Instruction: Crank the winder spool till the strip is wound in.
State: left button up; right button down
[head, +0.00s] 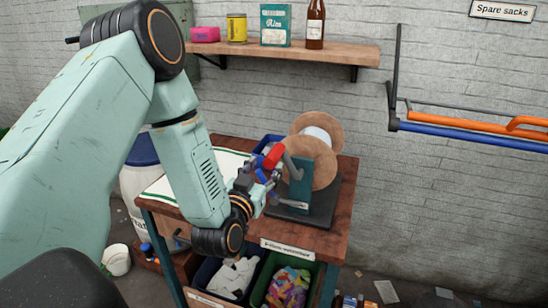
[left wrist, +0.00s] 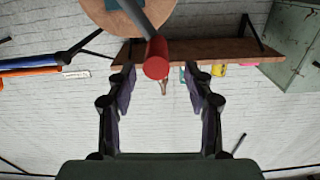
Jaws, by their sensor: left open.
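The winder spool (head: 327,128) has round wooden flanges and a pale core between them. It stands on a teal bracket (head: 301,184) and dark base on the bench. Its grey crank arm (head: 292,166) ends in a red handle (head: 273,156). My left gripper (head: 268,177) is open and empty just beside the handle, with its tips close to it. In the left wrist view the red handle (left wrist: 157,58) lies ahead of the open fingers (left wrist: 160,84), slightly left of middle; contact cannot be told. A loose strip cannot be made out. My right gripper is not in view.
Bins with white and coloured cloth stand below. A shelf (head: 345,52) with goods hangs above. Wall rails (head: 470,134) are at right.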

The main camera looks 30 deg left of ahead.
aim_at(273, 158)
pick_arm(q)
jog(key=x, duration=0.5)
jog(key=shift+w+d+f, duration=0.15)
jog(key=shift+w+d, duration=0.15)
jog(key=shift+w, duration=0.2)
jog(key=shift+s+a, duration=0.2)
jog(key=shift+a, duration=0.1)
jog(key=shift+w+d, duration=0.25)
jog(key=shift+w, duration=0.1)
jog(key=c, duration=0.5)
jog(key=shift+s+a, duration=0.15)
jog(key=shift+a, duration=0.05)
jog(key=c, duration=0.4)
grip_shut()
